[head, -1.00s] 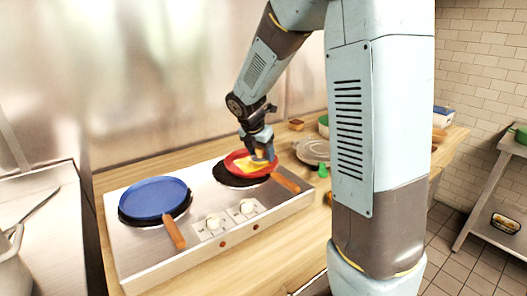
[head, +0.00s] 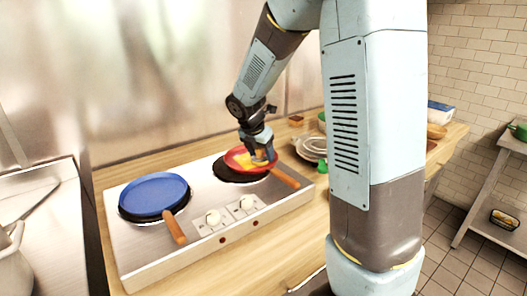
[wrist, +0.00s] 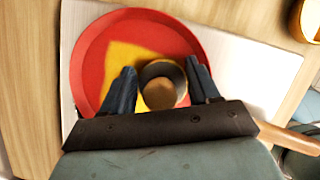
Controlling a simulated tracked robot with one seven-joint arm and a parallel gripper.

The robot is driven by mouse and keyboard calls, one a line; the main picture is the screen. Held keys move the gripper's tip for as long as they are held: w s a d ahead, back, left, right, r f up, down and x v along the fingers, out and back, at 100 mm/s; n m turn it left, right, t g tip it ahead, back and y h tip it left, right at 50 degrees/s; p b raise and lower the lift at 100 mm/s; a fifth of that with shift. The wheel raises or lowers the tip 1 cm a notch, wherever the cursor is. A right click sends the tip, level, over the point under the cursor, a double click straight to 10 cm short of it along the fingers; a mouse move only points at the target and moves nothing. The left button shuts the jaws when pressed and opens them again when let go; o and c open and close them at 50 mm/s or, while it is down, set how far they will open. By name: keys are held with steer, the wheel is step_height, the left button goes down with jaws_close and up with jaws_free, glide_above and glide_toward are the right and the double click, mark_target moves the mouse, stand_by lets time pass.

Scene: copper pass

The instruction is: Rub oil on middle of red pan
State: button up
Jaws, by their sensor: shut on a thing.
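The red pan (head: 232,162) sits on the right part of the stove, its wooden handle pointing to the lower right, with part of the dark burner showing to its lower left. It fills the upper part of the wrist view (wrist: 88,60). A yellow patch (wrist: 125,57) covers part of its middle. My gripper (wrist: 163,80) is over the pan, shut on a round, dark-rimmed thing with a tan end (wrist: 160,92). What this thing is, and whether it touches the pan, I cannot tell. In the head view my gripper (head: 262,156) hides part of the pan.
A blue pan (head: 155,192) with a wooden handle is on the stove's left part. Stove knobs (head: 213,217) are at the front. Grey plates or lids (head: 312,147) and a small green thing (head: 323,166) are on the counter at right. The wooden counter in front is clear.

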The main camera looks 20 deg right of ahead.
steer(key=shift+w+d, duration=0.25)
steer(key=shift+d, duration=0.65)
steer(key=shift+w+d, duration=0.2)
steer(key=shift+d, duration=0.65)
steer(key=shift+s+a, duration=0.25)
steer(key=shift+a, duration=0.65)
steer(key=shift+s+a, duration=0.25)
steer(key=shift+a, duration=0.65)
steer(key=shift+r, duration=2.95)
